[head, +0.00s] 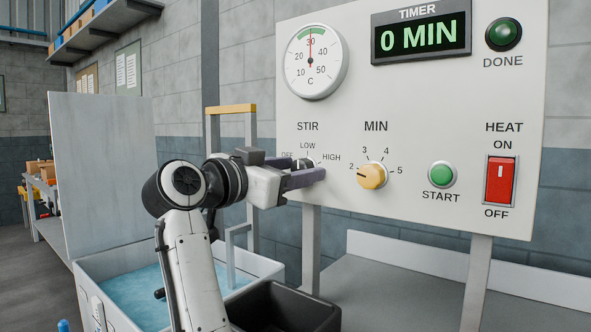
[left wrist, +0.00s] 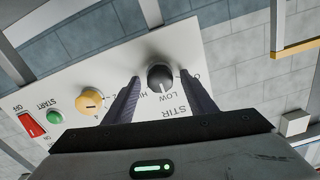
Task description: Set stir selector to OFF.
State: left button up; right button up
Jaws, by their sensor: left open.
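The dark stir selector knob (head: 302,163) is on the white panel below the word STIR, with OFF at left, LOW above and HIGH at right. In the left wrist view the knob (left wrist: 160,79) appears upside down with its labels. My left gripper (head: 314,172) is at the panel, and its near finger hides part of the knob in the head view. In the left wrist view the two fingers of the left gripper (left wrist: 160,84) are open, one on each side of the knob, with gaps visible. I cannot tell which label the knob points to. My right gripper is not in view.
The yellow MIN dial (head: 372,176) is just right of the gripper. Further right are the green START button (head: 441,174) and red HEAT switch (head: 500,180). Below are a blue-water tank (head: 150,290) and a dark bin (head: 285,305).

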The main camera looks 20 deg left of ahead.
pick_arm(q)
jog(key=shift+c, duration=0.2)
jog(key=c, duration=1)
